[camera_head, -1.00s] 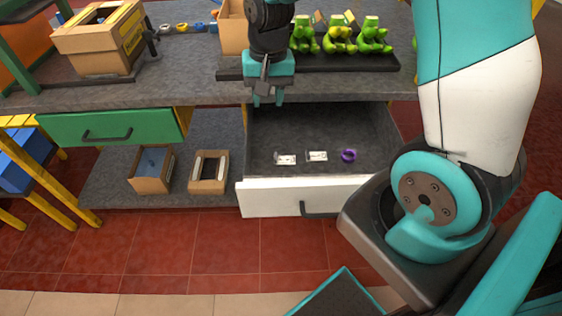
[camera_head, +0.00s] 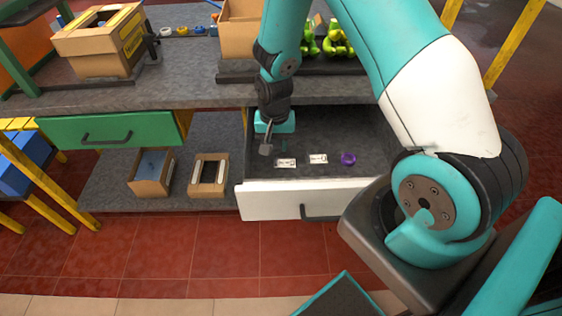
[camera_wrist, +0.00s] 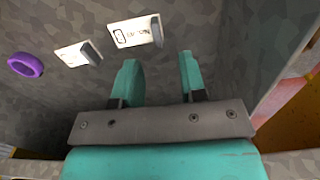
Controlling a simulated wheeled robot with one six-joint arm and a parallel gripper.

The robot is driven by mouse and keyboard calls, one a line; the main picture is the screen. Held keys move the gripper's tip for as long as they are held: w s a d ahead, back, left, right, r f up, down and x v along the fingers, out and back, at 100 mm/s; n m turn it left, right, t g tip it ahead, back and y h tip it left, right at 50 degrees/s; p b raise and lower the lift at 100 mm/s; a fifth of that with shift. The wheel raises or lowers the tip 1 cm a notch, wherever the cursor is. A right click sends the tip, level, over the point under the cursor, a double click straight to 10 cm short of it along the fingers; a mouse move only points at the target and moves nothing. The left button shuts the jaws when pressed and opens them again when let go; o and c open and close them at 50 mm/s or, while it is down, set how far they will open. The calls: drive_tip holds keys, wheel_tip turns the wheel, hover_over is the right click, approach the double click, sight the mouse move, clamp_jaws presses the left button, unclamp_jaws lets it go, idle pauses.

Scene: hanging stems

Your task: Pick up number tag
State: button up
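Two white number tags lie on the floor of the open drawer. The left tag (camera_head: 286,162) is nearest my gripper (camera_head: 277,142); the other tag (camera_head: 318,158) lies to its right. In the wrist view, the nearer tag (camera_wrist: 135,32) shows dark print and a grey raised piece at one end, and the second tag (camera_wrist: 77,54) lies to its left. My gripper (camera_wrist: 158,60) is open, its two teal fingers apart with nothing between them. It is inside the drawer's outline, pointing down, and does not touch a tag.
A purple ring (camera_head: 348,158) lies in the drawer beside the tags. The drawer's white front (camera_head: 275,200) and the grey worktop's edge (camera_head: 200,95) bound the opening. Cardboard boxes (camera_head: 208,174) stand on the lower shelf at left.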

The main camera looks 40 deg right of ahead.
sight(276, 153)
wheel_tip(276, 153, down, 4)
drive_tip(key=shift+w+f, duration=0.1)
clamp_jaws()
idle(0.5)
